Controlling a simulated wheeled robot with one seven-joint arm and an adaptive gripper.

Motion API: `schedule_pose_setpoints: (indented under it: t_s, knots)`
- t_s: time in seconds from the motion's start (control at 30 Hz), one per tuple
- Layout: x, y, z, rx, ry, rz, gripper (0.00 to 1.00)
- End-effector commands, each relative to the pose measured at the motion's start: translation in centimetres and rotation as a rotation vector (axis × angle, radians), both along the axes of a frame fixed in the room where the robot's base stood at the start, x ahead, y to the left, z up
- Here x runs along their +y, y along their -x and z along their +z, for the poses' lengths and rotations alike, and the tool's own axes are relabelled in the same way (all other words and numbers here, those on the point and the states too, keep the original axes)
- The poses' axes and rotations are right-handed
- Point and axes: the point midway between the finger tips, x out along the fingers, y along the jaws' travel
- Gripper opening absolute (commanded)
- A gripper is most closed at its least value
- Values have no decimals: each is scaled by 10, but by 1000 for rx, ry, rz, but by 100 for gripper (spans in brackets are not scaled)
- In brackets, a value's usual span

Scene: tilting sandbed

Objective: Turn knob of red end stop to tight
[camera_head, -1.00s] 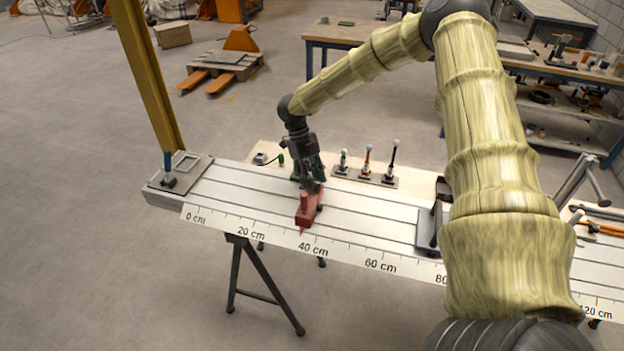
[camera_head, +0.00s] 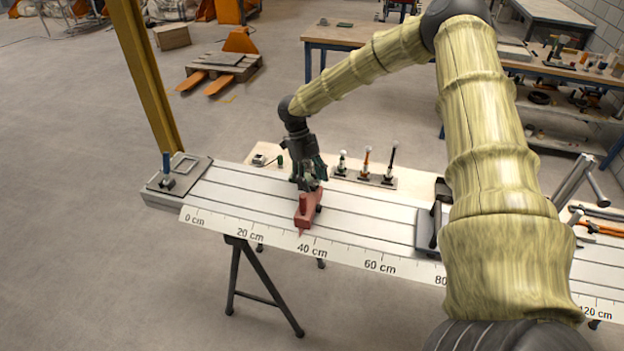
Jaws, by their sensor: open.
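The red end stop (camera_head: 306,211) sits on the white grooved bed (camera_head: 245,195), with its pointer near the 40 cm mark of the scale. My gripper (camera_head: 311,184) points down just behind and above the red end stop. It is open, and its fingers partly overlap the stop's rear end in the picture. Whether they touch the stop or its knob cannot be told.
A plate with a blue-handled part (camera_head: 168,172) stands at the bed's left end. Behind the bed, several upright tools (camera_head: 365,166) stand in a rack. A dark grey block (camera_head: 428,228) sits on the bed to the right. The bed between it and the red stop is clear.

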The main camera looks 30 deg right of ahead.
Motion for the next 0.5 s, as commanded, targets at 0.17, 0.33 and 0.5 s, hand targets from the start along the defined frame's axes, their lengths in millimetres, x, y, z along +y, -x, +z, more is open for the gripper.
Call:
schedule_pose_setpoints:
  t_s: [0.17,0.33,0.5]
  knots:
    - [0,-2,3,-1,0,0,56]
    - [1,-10,22,-4,-1,0,56]
    - [2,-21,50,-3,0,0,56]
